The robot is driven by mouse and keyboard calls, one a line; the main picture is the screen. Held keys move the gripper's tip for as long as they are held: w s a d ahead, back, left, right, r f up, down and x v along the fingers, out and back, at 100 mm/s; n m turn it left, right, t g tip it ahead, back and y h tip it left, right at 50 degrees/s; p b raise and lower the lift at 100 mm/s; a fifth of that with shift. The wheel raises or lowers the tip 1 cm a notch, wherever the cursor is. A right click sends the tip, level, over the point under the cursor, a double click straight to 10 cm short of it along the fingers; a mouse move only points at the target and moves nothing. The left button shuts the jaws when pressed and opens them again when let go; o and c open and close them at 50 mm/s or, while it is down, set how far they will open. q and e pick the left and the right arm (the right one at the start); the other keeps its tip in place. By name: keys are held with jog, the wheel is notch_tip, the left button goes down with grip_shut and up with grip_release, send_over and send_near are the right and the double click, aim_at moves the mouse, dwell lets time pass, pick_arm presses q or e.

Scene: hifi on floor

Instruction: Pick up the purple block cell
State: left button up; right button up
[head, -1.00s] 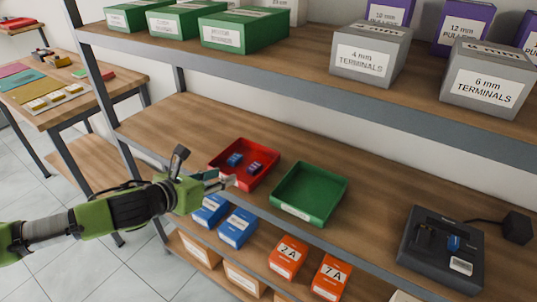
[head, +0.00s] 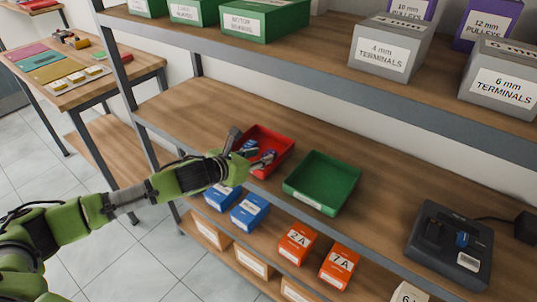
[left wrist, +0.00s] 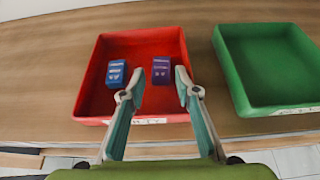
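The purple block cell (left wrist: 161,70) lies in the red tray (left wrist: 90,101), right of a blue block cell (left wrist: 116,73). In the left wrist view my left gripper (left wrist: 161,78) is open, its fingertips on either side of the purple cell in the picture; contact cannot be told. In the head view the left gripper (head: 268,160) reaches over the front of the red tray (head: 281,143) and hides part of its inside, including most or all of the purple cell. My right gripper is not in view.
An empty green tray (head: 321,184) stands just right of the red one. A dark device (head: 449,245) holding a blue piece is farther right. Several boxes stand on the shelf above and blue and orange boxes below. The shelf left of the red tray is bare.

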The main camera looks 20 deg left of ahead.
aim_at(265, 155)
pick_arm(q)
jog(key=x, duration=0.3)
jog(key=shift+w+d+f, duration=0.1)
jog(key=shift+w, duration=0.05)
grip_shut()
jog(key=shift+r, duration=0.75)
jog(key=s+d+r+b, duration=0.2)
jog(key=s+d+r, duration=0.2)
jog(key=s+r, duration=0.7)
jog(key=shift+s+r, duration=0.3)
jog(key=shift+s, duration=0.9)
